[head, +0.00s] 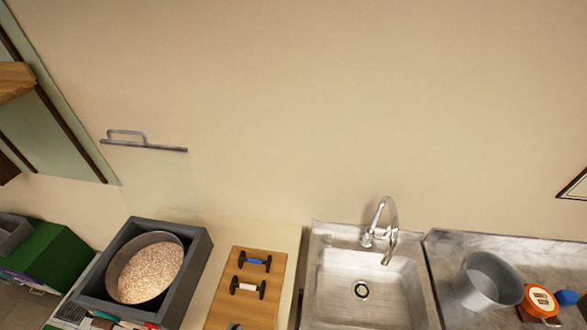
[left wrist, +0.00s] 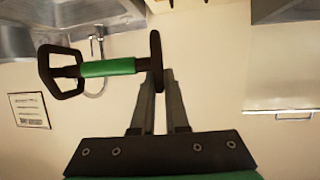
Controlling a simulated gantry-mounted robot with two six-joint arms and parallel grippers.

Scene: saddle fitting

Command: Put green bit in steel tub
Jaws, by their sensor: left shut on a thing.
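The green bit (left wrist: 108,68) has a green middle and dark, wider end pieces. It shows in the left wrist view, held up with the wall behind it. My left gripper (left wrist: 158,76) is shut on its dark right end piece, and the green part sticks out to the left. I cannot make out the left gripper or the green bit in the head view. The steel tub (head: 488,283) stands upright on the marble counter at the right in the head view, right of the sink. My right gripper is in neither view.
The sink (head: 332,290) with its faucet (head: 387,225) lies left of the tub. An orange container (head: 541,298) stands close on the tub's right. A wooden board (head: 222,290) holds several similar bits. A grey box (head: 200,258) holds a round pan of grains (head: 148,272).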

